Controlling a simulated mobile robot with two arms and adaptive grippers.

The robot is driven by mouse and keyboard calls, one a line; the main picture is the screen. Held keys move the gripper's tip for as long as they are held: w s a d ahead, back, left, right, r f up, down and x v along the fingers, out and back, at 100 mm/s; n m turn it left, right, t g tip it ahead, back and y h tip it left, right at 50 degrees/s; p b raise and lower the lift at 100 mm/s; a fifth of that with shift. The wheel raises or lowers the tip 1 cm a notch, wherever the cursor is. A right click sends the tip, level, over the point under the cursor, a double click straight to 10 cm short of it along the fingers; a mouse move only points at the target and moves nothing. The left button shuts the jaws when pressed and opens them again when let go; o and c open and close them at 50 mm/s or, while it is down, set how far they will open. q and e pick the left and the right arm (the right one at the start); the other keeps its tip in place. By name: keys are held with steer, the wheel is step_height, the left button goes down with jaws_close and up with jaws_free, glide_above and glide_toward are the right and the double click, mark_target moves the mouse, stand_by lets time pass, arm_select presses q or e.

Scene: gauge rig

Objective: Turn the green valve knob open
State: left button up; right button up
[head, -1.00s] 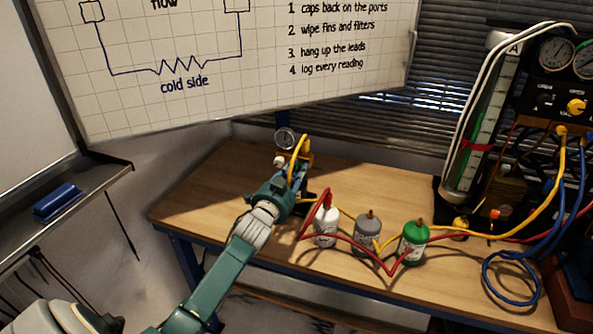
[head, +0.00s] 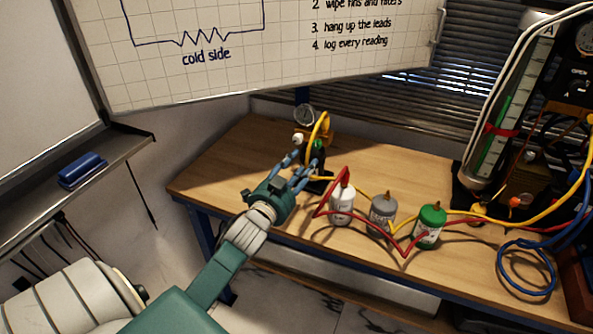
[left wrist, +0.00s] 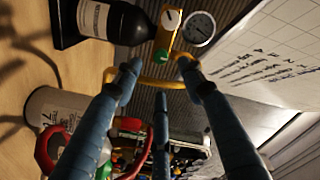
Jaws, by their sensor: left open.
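The green valve knob (head: 318,146) is small and sits low on a brass valve block (head: 325,133) at the back left of the bench. In the left wrist view the green knob (left wrist: 161,56) shows below a white-faced knob (left wrist: 170,19) and a round gauge (left wrist: 199,28). My left gripper (head: 304,162) is open and empty, its fingers pointing at the valve block. In the left wrist view the fingertips (left wrist: 160,67) spread around the line to the green knob; I cannot tell the remaining gap. The knob's marking is too small to read. My right gripper is not in view.
A yellow hose (head: 322,122) loops at the valve block. A whiteboard (head: 270,60) hangs behind. The bench's left end is clear.

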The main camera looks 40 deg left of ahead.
arm_select(q)
steer(key=shift+s+d, duration=0.25)
steer(key=shift+s, duration=1.05)
steer(key=shift+f, duration=0.1)
steer(key=s+d+f+n+g+h, duration=0.1)
steer(key=s+d+f+n+g, duration=0.2)
steer(key=s+d+f+g, duration=0.75)
steer(key=s+d+f+n+g+h, duration=0.15)
steer(key=s+d+f, duration=0.3)
steer(key=s, duration=0.55)
steer(key=s+d+f+g+h, duration=0.15)
steer(key=s+d+f, duration=0.3)
steer(key=s, duration=0.45)
step_height(320, 180, down, 25)
steer(key=s+g, duration=0.2)
steer(key=s+a+f+g, duration=0.1)
steer(key=s+a+f, duration=0.1)
steer(key=s+f, duration=1.4)
steer(key=shift+s+f+y, duration=0.3)
steer(key=shift+s+f, duration=0.05)
steer(key=shift+s, duration=0.55)
